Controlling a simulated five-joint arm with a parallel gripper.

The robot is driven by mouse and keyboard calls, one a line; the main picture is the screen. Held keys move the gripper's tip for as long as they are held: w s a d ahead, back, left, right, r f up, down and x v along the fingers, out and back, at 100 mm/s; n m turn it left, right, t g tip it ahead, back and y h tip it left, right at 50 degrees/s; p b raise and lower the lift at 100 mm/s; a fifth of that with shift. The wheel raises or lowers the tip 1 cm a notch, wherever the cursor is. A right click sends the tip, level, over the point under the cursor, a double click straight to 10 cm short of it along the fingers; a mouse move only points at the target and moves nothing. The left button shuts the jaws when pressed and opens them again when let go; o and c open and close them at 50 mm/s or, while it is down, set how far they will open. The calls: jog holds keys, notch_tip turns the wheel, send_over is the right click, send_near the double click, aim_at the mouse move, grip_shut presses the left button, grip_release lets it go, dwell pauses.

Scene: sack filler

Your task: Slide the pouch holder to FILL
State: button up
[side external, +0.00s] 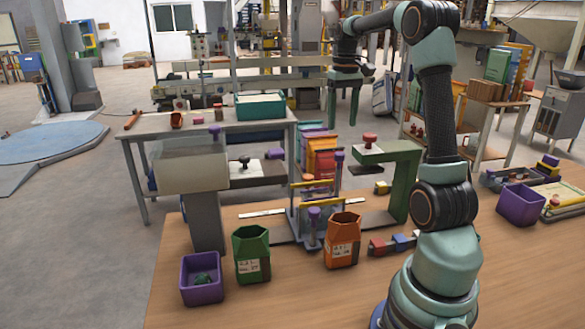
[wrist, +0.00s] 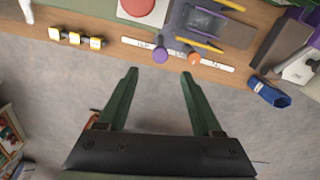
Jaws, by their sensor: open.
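The pouch holder (side external: 298,222) is a grey-blue frame with yellow bars and purple knobs, standing on the wooden bench between two stations. It shows at the top of the wrist view (wrist: 203,22), with yellow bars, a purple knob (wrist: 160,55) and an orange knob (wrist: 193,58). A white marked strip (side external: 262,211) lies along its track; its lettering is too small to read surely. My gripper (side external: 343,120) is open and empty, fingers down, high above and beyond the holder. In the wrist view, the fingertips (wrist: 158,73) are spread over floor, apart from the knobs.
A grey box-topped station (side external: 190,172) stands left of the holder, a green arm-shaped station (side external: 408,185) right. Green (side external: 251,255) and orange (side external: 342,240) bins and a purple bin (side external: 202,280) stand in front. Small blocks (side external: 392,245) lie near my base.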

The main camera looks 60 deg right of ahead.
aim_at(339, 153)
notch_tip(339, 153, down, 9)
jog(key=shift+f, duration=0.1)
dwell(0.4)
grip_shut()
dwell(1.3)
